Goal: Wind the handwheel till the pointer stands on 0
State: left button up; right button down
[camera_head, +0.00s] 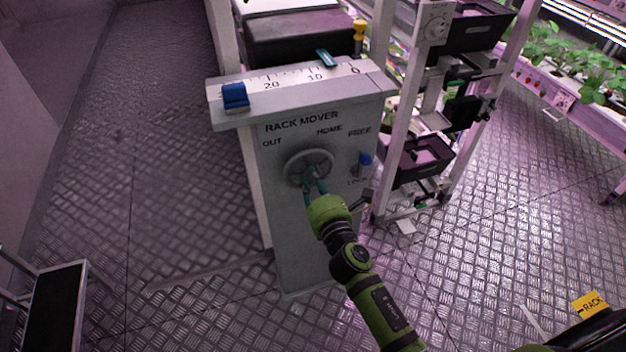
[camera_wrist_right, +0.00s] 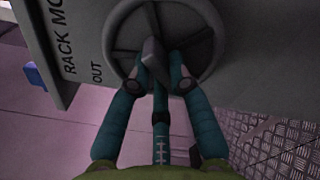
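The grey handwheel (camera_head: 308,168) is on the front of the grey rack mover post (camera_head: 300,220), below the word HOME. My right gripper (camera_head: 314,186) is at the wheel. In the right wrist view its teal fingers (camera_wrist_right: 162,72) reach inside the rim (camera_wrist_right: 112,40) and close on both sides of a grey grip piece near the hub, partly hiding it. The teal pointer (camera_head: 326,58) stands between 10 and 0. My left gripper is not in view.
A blue block (camera_head: 234,96) sits at the scale's left end. A blue lever (camera_head: 365,159) is right of the wheel, between FREE and LOCK. A rack with black bins (camera_head: 425,155) stands close behind on the right.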

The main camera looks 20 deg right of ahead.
dwell(0.3)
jog(key=shift+d+f+m+p, duration=0.15)
jog(key=shift+m+p, duration=1)
jog(key=shift+m, duration=4.5)
jog(key=shift+d+m+p, duration=0.1)
jog(key=shift+m+p, duration=1)
jog(key=shift+m, duration=4.5)
jog(key=shift+d+f+m+p, duration=0.15)
jog(key=shift+m+p, duration=1)
jog(key=shift+m, duration=4.5)
jog(key=c, duration=1.1)
grip_release()
jog(key=shift+c, duration=0.2)
